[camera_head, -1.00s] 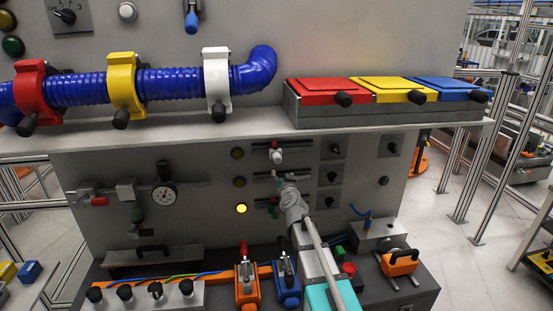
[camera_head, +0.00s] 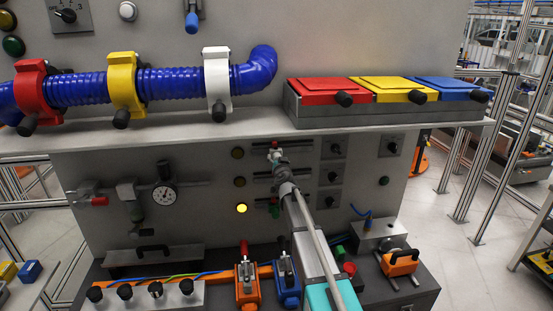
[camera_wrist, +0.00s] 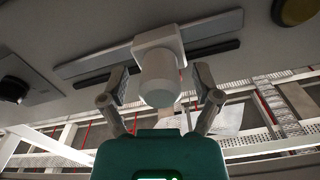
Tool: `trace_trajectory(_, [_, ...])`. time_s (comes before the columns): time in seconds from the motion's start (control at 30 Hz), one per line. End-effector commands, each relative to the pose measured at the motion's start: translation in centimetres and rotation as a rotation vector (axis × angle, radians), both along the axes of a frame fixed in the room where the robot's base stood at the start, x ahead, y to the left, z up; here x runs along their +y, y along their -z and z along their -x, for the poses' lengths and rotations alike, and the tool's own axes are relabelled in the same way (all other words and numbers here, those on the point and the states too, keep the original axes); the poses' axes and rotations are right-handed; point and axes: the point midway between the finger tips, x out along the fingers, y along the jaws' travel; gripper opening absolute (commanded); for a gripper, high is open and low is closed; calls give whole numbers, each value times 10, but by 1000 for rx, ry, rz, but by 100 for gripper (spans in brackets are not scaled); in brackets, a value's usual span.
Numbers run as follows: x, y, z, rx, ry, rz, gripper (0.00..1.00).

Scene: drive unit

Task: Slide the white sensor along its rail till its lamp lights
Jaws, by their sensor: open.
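The white sensor (camera_wrist: 159,75) sits on its rail (camera_wrist: 100,62) on the panel. In the wrist view it stands between the two fingers of my gripper (camera_wrist: 160,84), with a gap visible on each side. My gripper is open. The round lamp (camera_head: 237,153) left of this rail looks dark; a dull yellow lamp also shows at the upper right of the wrist view (camera_wrist: 297,11).
Below are a second dark lamp (camera_head: 239,182) and a lit yellow lamp (camera_head: 241,208). Dark knobs (camera_head: 335,150) stand to the right of the rails. The shelf (camera_head: 150,139) overhangs just above. Blue (camera_head: 287,285) and orange (camera_head: 247,285) clamps stand below.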

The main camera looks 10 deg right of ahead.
Motion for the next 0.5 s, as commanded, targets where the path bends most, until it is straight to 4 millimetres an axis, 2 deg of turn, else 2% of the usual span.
trace_trajectory(0.17, [0, 0, -12, 0, 0, 1, 81])
trace_trajectory(0.5, [-1, 0, -13, 0, 1, 1, 81])
